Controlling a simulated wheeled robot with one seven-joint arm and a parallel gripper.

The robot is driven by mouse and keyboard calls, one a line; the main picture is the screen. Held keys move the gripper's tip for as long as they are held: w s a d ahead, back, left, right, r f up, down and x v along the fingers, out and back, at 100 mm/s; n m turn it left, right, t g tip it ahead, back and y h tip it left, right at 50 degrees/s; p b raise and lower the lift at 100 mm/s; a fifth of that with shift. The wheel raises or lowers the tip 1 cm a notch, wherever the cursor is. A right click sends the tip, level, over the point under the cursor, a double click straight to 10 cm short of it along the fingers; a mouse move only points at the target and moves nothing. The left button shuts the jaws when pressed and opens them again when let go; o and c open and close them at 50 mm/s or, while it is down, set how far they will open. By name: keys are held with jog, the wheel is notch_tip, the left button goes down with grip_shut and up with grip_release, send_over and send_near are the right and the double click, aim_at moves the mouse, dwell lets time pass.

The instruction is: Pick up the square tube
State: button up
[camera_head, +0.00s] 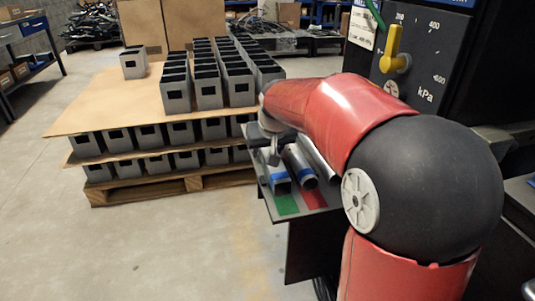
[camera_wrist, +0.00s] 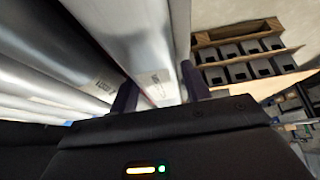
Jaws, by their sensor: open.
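The square tube (camera_head: 279,186) is grey metal with a blue band near its front end. It lies on a dark table at the left edge, in line with a green patch. My gripper (camera_head: 274,156) is over this tube in the head view, partly hidden by my arm. In the wrist view my gripper (camera_wrist: 158,92) is open, with one dark finger on each side of a flat-faced tube, which looks like the square tube (camera_wrist: 150,45). I cannot tell whether the fingers touch it.
A pallet (camera_head: 160,187) with many grey boxes stands left. A black panel with a yellow handle (camera_head: 393,50) rises behind.

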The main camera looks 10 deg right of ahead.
jog(key=shift+c, duration=0.5)
grip_shut()
jog(key=shift+r, duration=0.1)
jog(key=shift+r, duration=0.15)
